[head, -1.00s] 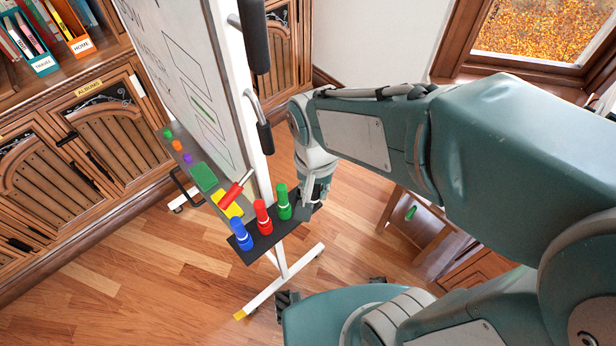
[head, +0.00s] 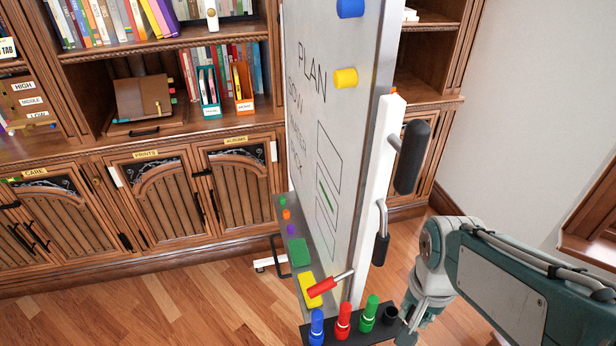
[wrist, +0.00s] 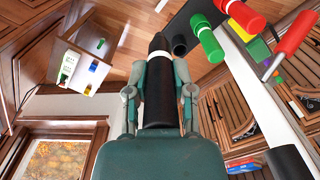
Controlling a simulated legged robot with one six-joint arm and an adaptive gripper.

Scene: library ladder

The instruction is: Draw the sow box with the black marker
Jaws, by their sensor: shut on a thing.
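My gripper (wrist: 159,76) is shut on the black marker (wrist: 158,105), which has a white band and lies between the fingers in the wrist view. In the head view my gripper (head: 408,312) is at the lower right, beside the marker tray; the held marker cannot be made out there. The whiteboard (head: 345,100) stands steeply angled to me, with PLAN at the top and SOW, WATER, PICK below. The top outlined box (head: 329,158), nearest the SOW word, looks empty. The box below it holds a green stroke (head: 327,196).
Blue (head: 317,328), red (head: 343,322) and green (head: 371,315) markers stand on the black tray beside an empty-looking black cup (head: 390,316). A red-handled tool (head: 322,287) sticks out nearby. Black handles (head: 411,157) jut from the board's edge. Bookshelves stand behind.

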